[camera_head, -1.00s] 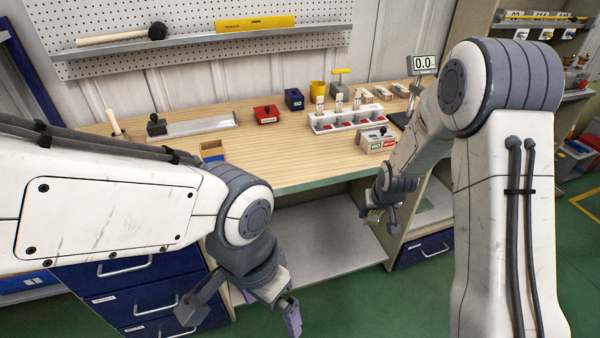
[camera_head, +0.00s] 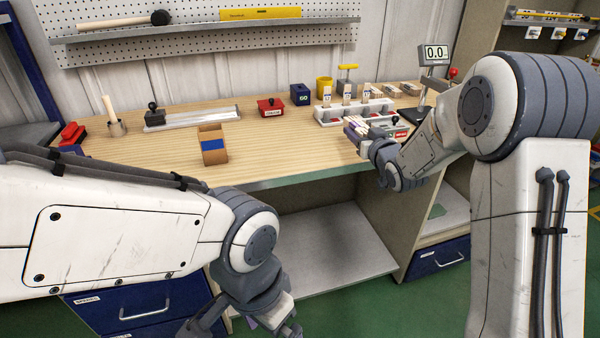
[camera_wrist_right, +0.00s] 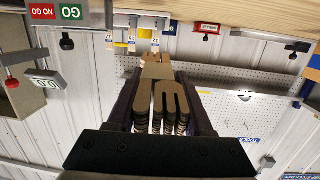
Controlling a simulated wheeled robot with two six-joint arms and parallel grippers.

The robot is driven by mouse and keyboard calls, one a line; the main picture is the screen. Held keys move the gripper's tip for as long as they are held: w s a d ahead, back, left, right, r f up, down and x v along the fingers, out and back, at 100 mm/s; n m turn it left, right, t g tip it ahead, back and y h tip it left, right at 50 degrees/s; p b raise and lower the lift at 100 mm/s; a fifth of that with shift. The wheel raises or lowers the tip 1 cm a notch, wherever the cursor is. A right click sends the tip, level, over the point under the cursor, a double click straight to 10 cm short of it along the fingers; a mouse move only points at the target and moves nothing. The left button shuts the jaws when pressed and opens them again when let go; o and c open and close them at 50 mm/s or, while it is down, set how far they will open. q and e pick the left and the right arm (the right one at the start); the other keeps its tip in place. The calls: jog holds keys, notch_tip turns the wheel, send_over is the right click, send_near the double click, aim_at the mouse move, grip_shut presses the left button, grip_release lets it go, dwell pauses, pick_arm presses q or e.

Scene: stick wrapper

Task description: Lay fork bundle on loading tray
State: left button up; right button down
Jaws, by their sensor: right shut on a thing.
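The fork bundle (camera_wrist_right: 160,105) is a stack of pale wooden forks, seen in the right wrist view with the prongs toward the camera. My right gripper (camera_wrist_right: 158,92) is shut on it, a dark finger on each side. In the head view my right gripper (camera_head: 362,133) holds the bundle over the bench's front edge, in front of the white block rack. A long, shallow metal tray (camera_head: 195,117) with a black-knobbed block at its left end lies at the back left, apart from the bundle; it looks like the loading tray. My left gripper (camera_head: 245,326) hangs low before the bench, partly cut off.
The wood between box and rack is clear.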

notch_tip(320, 180, up, 2)
jog(key=a+n+t+y+b, duration=0.1)
jog(key=a+y, duration=0.1)
jog(key=a, duration=0.1)
send_over(305, 158)
notch_tip(305, 158, down, 6)
jog(key=shift+f, duration=0.2)
jog(key=shift+h, duration=0.3)
notch_tip(305, 158, down, 4)
jog(key=shift+f, duration=0.1)
pick_arm(q)
jog(key=shift+a+f, duration=0.2)
jog(key=shift+f, duration=1.05)
pick_arm(e)
jog(key=shift+f+b, duration=0.2)
jog(key=shift+b, duration=0.15)
jog(key=shift+c, duration=1.5)
grip_release()
pick_arm(q)
jog(key=shift+f, duration=0.25)
jog(key=shift+r, duration=0.1)
pick_arm(e)
jog(key=shift+r, duration=0.15)
